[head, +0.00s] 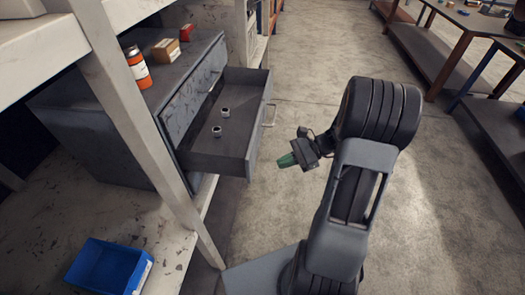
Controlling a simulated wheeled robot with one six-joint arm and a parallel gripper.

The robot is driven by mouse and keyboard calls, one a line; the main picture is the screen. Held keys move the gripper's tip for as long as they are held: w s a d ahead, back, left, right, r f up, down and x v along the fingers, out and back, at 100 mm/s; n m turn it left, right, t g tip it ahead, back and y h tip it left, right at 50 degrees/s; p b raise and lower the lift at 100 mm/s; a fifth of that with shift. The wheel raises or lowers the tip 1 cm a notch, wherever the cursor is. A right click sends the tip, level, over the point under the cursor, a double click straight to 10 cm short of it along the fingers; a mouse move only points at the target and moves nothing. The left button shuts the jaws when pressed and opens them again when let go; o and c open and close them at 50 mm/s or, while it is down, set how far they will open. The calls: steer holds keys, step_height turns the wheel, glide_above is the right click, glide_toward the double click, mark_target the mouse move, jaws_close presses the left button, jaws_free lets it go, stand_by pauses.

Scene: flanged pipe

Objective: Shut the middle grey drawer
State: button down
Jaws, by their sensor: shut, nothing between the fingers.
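A grey drawer (217,154) stands pulled out of a dark grey cabinet (95,141) on the left. Two small metal ring-like parts lie inside it. Its bar handle (269,115) is on the front face, toward the right. Other drawer fronts (195,92) beside it look closed; I cannot tell how many there are. My gripper (283,161) is shut and empty, with green fingertips. It is in the open space right of the drawer front, near its lower right corner in the picture, with a small gap between them.
An orange bottle (138,68), a cardboard box (166,51) and a red item (187,32) stand on the cabinet. A pale shelf post (135,120) rises in front of the cabinet. A blue bin (108,268) sits on the lower shelf. The floor (310,60) is clear; benches line the right.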

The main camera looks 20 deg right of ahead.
steer(key=w+d+f+m+t+y, duration=0.2)
steer(key=d+f+m+t, duration=0.1)
steer(key=d+m+t, duration=0.45)
steer(key=p, duration=0.3)
glide_toward(255, 151)
steer(key=shift+n+g+y, duration=0.25)
steer(key=shift+y, duration=0.05)
steer(key=x, duration=0.5)
steer(key=w+f+x, duration=0.1)
steer(key=x, duration=0.1)
steer(key=shift+w+f, duration=0.1)
steer(key=shift+w, duration=0.05)
